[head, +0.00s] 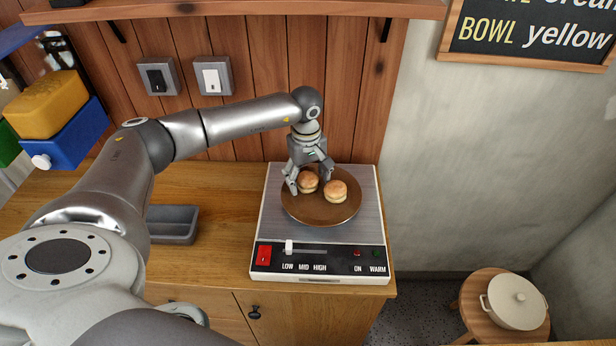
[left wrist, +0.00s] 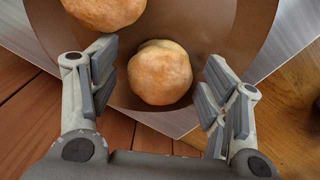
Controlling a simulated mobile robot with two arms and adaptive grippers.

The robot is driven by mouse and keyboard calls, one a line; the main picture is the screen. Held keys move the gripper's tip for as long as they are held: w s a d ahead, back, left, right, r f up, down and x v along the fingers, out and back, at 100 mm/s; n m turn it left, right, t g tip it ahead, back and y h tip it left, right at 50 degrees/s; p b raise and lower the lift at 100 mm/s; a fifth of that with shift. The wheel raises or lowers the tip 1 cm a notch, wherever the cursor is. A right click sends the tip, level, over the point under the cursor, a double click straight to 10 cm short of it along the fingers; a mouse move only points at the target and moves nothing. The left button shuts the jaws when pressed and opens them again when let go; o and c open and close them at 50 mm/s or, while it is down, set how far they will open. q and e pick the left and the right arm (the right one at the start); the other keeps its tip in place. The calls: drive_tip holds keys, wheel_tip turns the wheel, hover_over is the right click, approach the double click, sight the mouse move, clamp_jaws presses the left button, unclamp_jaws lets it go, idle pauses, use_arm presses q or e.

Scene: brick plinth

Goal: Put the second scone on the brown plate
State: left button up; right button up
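Two round golden scones sit on the brown plate (head: 318,214), which rests on the steel top of a warmer. The left scone (head: 307,182) is under my left gripper (head: 307,183); the right scone (head: 336,191) is close beside it. In the left wrist view, one scone (left wrist: 160,73) lies between the open fingers of my left gripper (left wrist: 160,85), with gaps on both sides. The other scone (left wrist: 104,10) is at the top, partly cut off, and the brown plate (left wrist: 215,45) spreads beneath both. My right gripper is not in view.
The warmer (head: 270,228) has a slider and a red switch along its front. A grey tray (head: 174,224) lies left of it on the wooden counter. A wooden shelf (head: 230,9) hangs above. A stool with a lidded white pot (head: 516,300) stands at lower right.

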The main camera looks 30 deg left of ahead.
sight(307, 178)
use_arm(q)
drive_tip(key=shift+r, duration=0.55)
wheel_tip(307, 178, up, 11)
drive_tip(key=b, duration=0.3)
drive_tip(key=shift+s+r, duration=0.15)
